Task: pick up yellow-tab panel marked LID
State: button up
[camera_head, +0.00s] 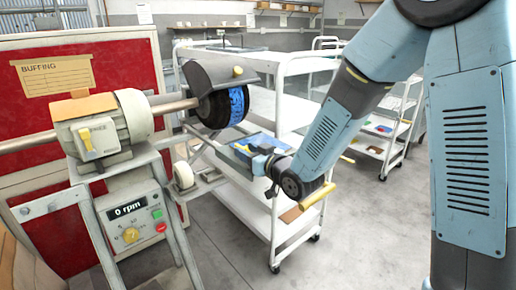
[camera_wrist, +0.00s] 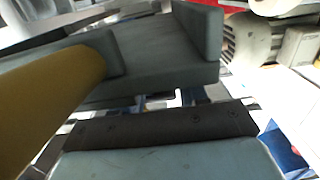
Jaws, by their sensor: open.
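My gripper (camera_head: 268,172) is open at the low end of my arm, beside the white cart in the head view. No LID lettering is legible, so I cannot tell which part is the panel. In the wrist view a large yellow cylinder and dark grey plates fill the near field, and I see nothing clearly held.
The buffing motor (camera_head: 103,128) and shaft stand at left above a control box (camera_head: 133,220) reading 0 rpm. A white shelf cart (camera_head: 285,108) stands behind my gripper. A second cart (camera_head: 378,146) is farther right. Grey floor is clear between them.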

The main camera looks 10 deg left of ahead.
aim_at(240, 146)
jog(key=shift+x, duration=2.15)
jog(key=shift+w+d, duration=0.1)
jog(key=shift+c, duration=0.4)
grip_shut()
